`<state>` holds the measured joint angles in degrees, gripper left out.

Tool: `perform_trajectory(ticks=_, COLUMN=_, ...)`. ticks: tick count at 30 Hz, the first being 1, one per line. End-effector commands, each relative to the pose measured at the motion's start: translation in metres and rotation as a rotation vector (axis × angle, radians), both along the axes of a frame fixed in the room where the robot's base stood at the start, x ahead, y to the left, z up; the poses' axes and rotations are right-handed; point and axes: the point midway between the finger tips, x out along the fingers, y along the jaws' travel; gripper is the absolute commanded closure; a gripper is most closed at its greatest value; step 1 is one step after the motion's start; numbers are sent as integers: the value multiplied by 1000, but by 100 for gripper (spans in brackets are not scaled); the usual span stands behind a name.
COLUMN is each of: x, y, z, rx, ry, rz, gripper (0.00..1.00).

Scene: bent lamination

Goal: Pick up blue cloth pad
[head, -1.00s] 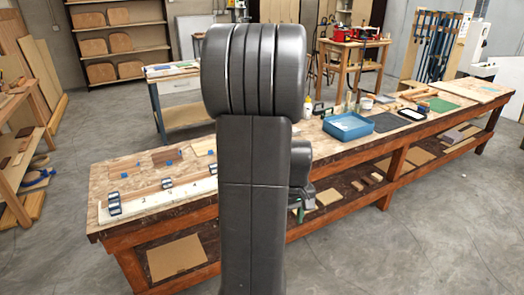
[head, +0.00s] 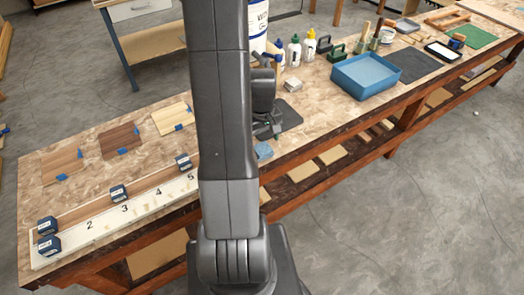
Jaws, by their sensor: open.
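A small blue cloth pad (head: 264,151) lies at the front edge of the long workbench, just right of my arm in the head view. Its left part may be hidden behind the arm. My gripper (head: 268,134) points down just above and behind the pad, small and dark against a dark mat. The gap between its fingers is hard to make out, but it is open. I cannot tell whether the fingertips touch the pad.
The workbench (head: 320,128) carries a blue tray (head: 363,77), glue bottles (head: 294,50) and a white bucket (head: 259,22). A numbered white board (head: 130,216) with small dark blocks lies at left. Wood samples (head: 120,140) lie behind it. My arm hides the bench middle.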

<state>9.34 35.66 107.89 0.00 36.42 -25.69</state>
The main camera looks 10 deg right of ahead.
Motion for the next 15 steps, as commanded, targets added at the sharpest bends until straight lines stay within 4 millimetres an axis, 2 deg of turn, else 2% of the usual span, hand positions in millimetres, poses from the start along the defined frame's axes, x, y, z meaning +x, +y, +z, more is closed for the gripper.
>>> perform_trajectory(ticks=9, x=0, y=0, z=-35, rx=1, ry=4, rz=0, gripper=18)
perform_trajectory(ticks=15, x=0, y=0, z=-47, rx=0, ry=2, rz=0, gripper=18)
